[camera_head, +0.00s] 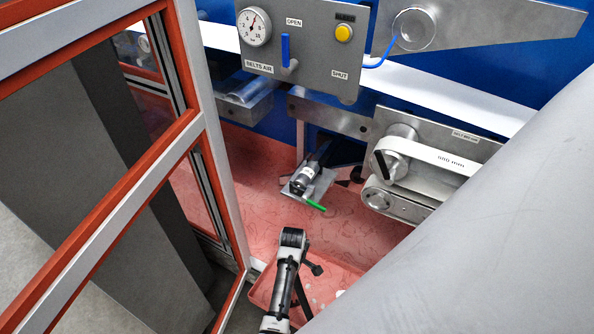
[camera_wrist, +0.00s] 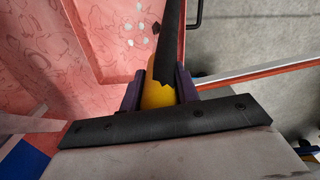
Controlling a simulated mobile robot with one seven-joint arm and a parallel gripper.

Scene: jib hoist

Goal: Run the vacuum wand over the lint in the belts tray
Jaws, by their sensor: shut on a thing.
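In the wrist view my gripper (camera_wrist: 158,90) is shut on the yellow grip of the vacuum wand (camera_wrist: 158,95). The wand's black tube runs up and out of the top of the picture, so its tip is hidden. The tube passes over the right part of the pink-red tray (camera_wrist: 104,62). Several pale lint bits (camera_wrist: 140,28) lie in the tray just left of the tube. In the head view the tray (camera_head: 262,291) is at the bottom centre with pale bits in it, partly covered by a black and grey jointed part. I cannot clearly make out the gripper there.
A glazed door with a red and grey frame (camera_head: 210,150) stands at the left. A panel marked BELTS AIR (camera_head: 300,45) has a gauge, a blue lever and a yellow button. A belt drive (camera_head: 420,160) is at the right. A device with a green handle (camera_head: 316,205) lies near the centre.

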